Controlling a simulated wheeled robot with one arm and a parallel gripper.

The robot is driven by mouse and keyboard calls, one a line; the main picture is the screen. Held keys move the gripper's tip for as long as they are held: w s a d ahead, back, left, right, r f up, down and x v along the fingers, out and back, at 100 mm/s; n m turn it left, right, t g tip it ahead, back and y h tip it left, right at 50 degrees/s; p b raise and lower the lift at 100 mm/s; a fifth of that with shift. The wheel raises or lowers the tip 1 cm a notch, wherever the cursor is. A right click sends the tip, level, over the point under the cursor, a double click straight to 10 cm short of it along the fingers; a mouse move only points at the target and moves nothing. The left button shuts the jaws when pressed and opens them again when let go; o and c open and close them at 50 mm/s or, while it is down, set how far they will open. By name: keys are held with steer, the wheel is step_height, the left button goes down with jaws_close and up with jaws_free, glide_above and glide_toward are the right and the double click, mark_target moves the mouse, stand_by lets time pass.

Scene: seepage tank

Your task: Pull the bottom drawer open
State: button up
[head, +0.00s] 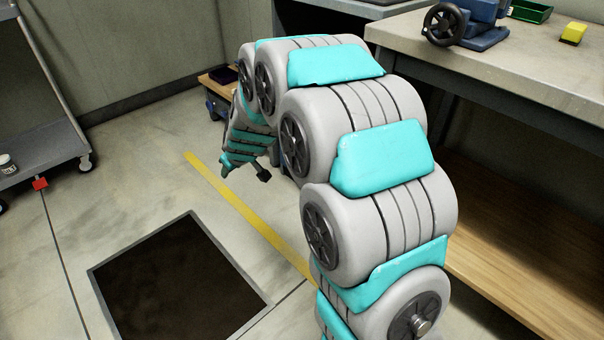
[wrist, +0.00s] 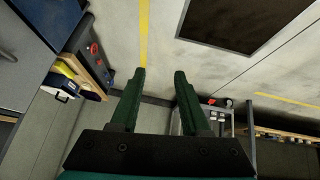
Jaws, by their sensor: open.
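My gripper (wrist: 160,76) shows in the wrist view as two dark green fingers, spread apart with nothing between them. Bare floor shows beyond its tips. In the head view my arm bends away over the floor, and the fingers cannot be made out clearly. No drawer can be picked out for certain. A dark blue panel (wrist: 50,22), perhaps part of a cabinet, is at the upper left of the wrist view, to the side of the fingers and apart from them. Its handles do not show clearly. My arm hides part of the bench area in the head view.
A workbench (head: 480,62) with a blue vise (head: 472,25), green tray (head: 530,11) and yellow block (head: 573,33) is at right, above a wooden lower shelf (head: 520,240). A dark floor pit (head: 180,285) lies front left. A grey cart (head: 45,150) stands far left.

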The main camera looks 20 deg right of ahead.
steer(key=w+d+f+n+t+h+b, duration=0.1)
steer(key=w+d+f+t+h, duration=0.15)
steer(key=w+d+f, duration=0.4)
steer(key=w+d+f+t+h+b, duration=0.1)
steer(key=w+d+f+h+b, duration=0.2)
steer(key=w+f, duration=0.55)
steer(key=d+f+n+h+b, duration=0.1)
steer(key=d+f+n+h, duration=0.1)
steer(key=d+f+h, duration=0.9)
steer(key=shift+w+d+f+t+y+b, duration=0.15)
steer(key=shift+w+d+f+y, duration=0.3)
steer(key=shift+w+d, duration=0.75)
steer(key=shift+w+d+f+y+b, duration=0.1)
steer(key=shift+w+d+f+y, duration=0.4)
steer(key=shift+d, duration=1.35)
steer(key=shift+w+d+f+t+y+b, duration=0.25)
steer(key=shift+w+d+y, duration=0.5)
steer(key=shift+d, duration=0.75)
steer(key=shift+w, duration=0.1)
steer(key=shift+c, duration=0.2)
jaws_close()
steer(key=shift+f, duration=0.1)
